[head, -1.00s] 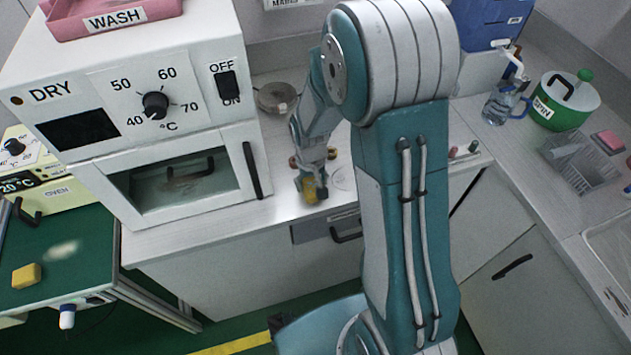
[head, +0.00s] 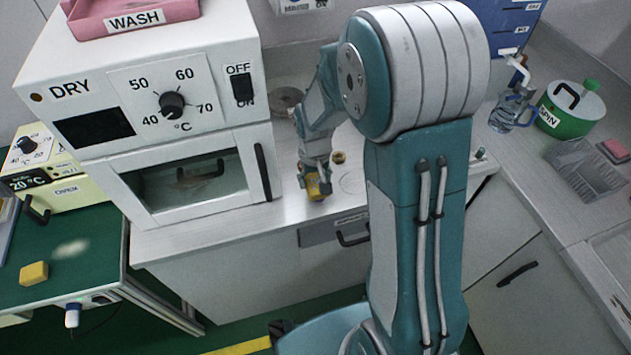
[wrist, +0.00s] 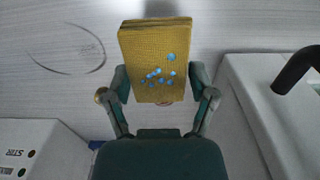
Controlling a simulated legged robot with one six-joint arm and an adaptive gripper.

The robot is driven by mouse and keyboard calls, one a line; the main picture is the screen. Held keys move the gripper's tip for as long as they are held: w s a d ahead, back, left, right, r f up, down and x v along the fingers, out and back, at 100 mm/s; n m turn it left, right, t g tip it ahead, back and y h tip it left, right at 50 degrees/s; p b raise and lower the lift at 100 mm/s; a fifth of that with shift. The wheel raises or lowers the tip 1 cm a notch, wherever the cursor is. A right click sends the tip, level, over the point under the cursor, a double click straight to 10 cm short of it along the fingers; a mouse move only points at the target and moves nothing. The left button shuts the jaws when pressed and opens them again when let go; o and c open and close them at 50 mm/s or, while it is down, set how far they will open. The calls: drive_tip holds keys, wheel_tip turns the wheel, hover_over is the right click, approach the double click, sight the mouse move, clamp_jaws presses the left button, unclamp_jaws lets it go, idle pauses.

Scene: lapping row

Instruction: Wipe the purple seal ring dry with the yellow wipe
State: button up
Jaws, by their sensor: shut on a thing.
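My gripper (wrist: 158,98) is shut on the yellow wipe (wrist: 153,52), a folded, woven-looking pad with several blue droplets on its face. In the head view the wipe (head: 316,187) is a small yellow patch at my gripper (head: 318,182), over the front of the counter, right of the dryer. I cannot make out the purple seal ring in either view. A thin pinkish edge shows just under the wipe in the wrist view, too little to identify. I cannot tell whether the wipe touches the counter.
The white dryer (head: 90,175) stands close on the left of my gripper, with a dark door handle (wrist: 296,70) in the wrist view. A small brown round piece (head: 339,157) lies just behind my gripper. A metal round dish (head: 285,99) is farther back. A drawn circle (wrist: 75,50) marks bare counter.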

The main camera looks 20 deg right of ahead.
drive_tip(key=shift+d+r, duration=0.3)
drive_tip(key=shift+r, duration=0.45)
drive_tip(key=shift+a+r, duration=0.2)
drive_tip(key=shift+r, duration=0.6)
drive_tip(key=shift+d+r, duration=0.1)
drive_tip(key=shift+r, duration=0.65)
